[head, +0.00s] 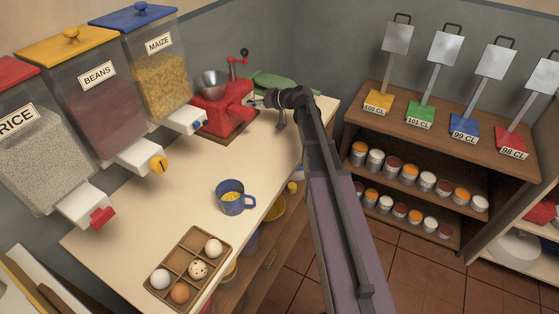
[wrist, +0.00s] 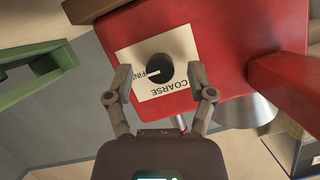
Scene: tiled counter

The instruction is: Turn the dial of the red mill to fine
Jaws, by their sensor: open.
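The red mill (head: 222,110) stands at the back of the counter, with a steel hopper and a crank on top. In the wrist view its red body (wrist: 215,45) fills the upper part. A pale plate (wrist: 180,52) on it carries a black dial (wrist: 160,68) with a white pointer. My gripper (wrist: 159,78) is open, with one finger on each side of the dial and visible gaps. In the head view my gripper (head: 268,101) is at the mill's right side.
A blue mug (head: 232,198) and an egg tray (head: 217,238) stand on the counter (head: 160,215). Clear dispensers of rice, beans and maize (head: 160,85) line the left wall. A green thing (head: 275,82) lies behind the mill. Shelves with tins (head: 408,175) stand to the right.

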